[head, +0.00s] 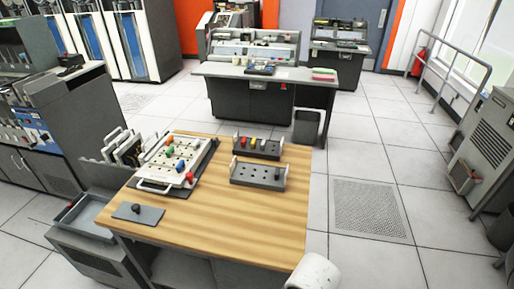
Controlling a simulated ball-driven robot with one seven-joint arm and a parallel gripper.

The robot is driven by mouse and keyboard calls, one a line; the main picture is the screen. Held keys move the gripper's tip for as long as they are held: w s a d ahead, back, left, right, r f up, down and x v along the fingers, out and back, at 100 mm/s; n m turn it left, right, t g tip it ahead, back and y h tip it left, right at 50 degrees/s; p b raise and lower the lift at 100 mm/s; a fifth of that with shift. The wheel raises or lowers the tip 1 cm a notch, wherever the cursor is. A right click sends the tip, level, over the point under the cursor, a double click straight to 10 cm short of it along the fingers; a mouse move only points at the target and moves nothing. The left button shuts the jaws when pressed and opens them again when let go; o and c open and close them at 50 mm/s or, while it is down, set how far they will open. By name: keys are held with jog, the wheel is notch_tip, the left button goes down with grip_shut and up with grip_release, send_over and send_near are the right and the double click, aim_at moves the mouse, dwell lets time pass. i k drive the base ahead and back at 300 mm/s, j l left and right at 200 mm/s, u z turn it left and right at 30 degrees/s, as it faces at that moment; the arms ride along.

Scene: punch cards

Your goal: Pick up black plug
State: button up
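A small black plug-like piece (137,208) stands upright on a flat dark grey plate (153,216) at the table's front left. Another small dark piece (277,173) sits near the right end of a grey block with holes (250,180). From this view I cannot tell which of the two is the black plug. My gripper is not in view. A white rounded part, seemingly of my arm, shows at the bottom edge, beyond the table's front right corner.
The wooden table (235,225) is clear in front and at right. A white board (160,172) holds several coloured plugs; a dark rack (258,156) with red, yellow and other plugs stands behind the grey block. A grey cabinet with a tray (85,235) adjoins the table's left side.

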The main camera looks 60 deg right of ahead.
aim_at(277, 170)
jog(key=j+z, duration=0.1)
jog(key=z, duration=0.5)
jog(key=i+j+z, duration=0.2)
jog(key=j, duration=0.2)
jog(key=j+z, duration=0.15)
jog(key=j, duration=0.2)
jog(key=j+z, duration=0.2)
jog(key=j, duration=0.2)
jog(key=i, duration=0.05)
